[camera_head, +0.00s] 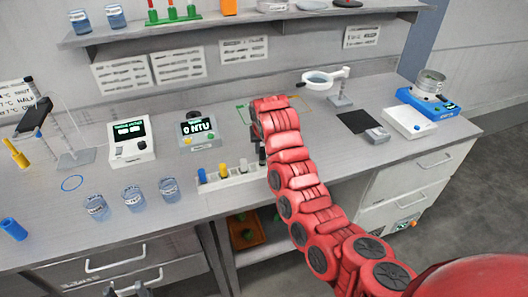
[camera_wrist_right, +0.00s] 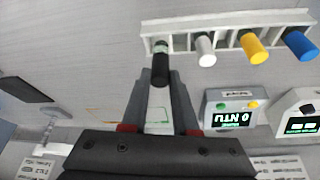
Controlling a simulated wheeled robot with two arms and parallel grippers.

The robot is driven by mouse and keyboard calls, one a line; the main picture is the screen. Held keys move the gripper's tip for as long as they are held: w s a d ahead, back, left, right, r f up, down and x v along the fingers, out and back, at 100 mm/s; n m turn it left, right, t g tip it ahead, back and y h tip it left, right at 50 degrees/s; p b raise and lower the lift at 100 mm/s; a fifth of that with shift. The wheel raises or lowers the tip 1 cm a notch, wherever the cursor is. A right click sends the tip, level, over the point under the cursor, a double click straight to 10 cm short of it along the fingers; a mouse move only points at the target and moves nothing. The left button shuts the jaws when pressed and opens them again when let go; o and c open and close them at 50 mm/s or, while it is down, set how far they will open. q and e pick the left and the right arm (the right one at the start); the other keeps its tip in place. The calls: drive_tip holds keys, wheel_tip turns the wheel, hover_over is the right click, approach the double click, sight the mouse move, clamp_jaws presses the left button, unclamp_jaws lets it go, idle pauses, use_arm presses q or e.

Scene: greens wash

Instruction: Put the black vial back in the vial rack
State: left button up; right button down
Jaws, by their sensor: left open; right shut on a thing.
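The black vial (camera_wrist_right: 160,66) is between the fingertips of my right gripper (camera_wrist_right: 160,84), which is shut on it. In the right wrist view the vial lines up with the end of the white vial rack (camera_wrist_right: 188,22), beside the white vial; I cannot tell whether it is seated in a slot. In the head view the rack (camera_head: 236,183) stands near the bench's front edge, and my right arm hides its right end. My left gripper (camera_head: 127,291) is open and empty at the bottom edge, in front of the drawers.
The rack also holds a white vial (camera_wrist_right: 205,48), a yellow vial (camera_wrist_right: 252,47) and a blue vial (camera_wrist_right: 300,45). The NTU meter (camera_head: 198,130) stands behind it. Several water beakers (camera_head: 133,198) stand to its left. A magnifier (camera_head: 320,78) is at the back right.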

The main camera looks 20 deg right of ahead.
sight(264, 152)
drive_tip(key=shift+w+d, duration=0.35)
drive_tip(key=shift+w, duration=0.1)
wheel_tip(264, 152, down, 4)
drive_tip(key=p, duration=0.2)
drive_tip(key=shift+s+r+p, duration=0.1)
drive_tip(key=shift+r+p, duration=0.1)
drive_tip(key=shift+p, duration=0.1)
drive_tip(key=shift+f, duration=0.15)
drive_tip(key=shift+f+b, duration=0.15)
drive_tip(key=shift+b, duration=0.2)
drive_tip(key=c, duration=0.7)
unclamp_jaws()
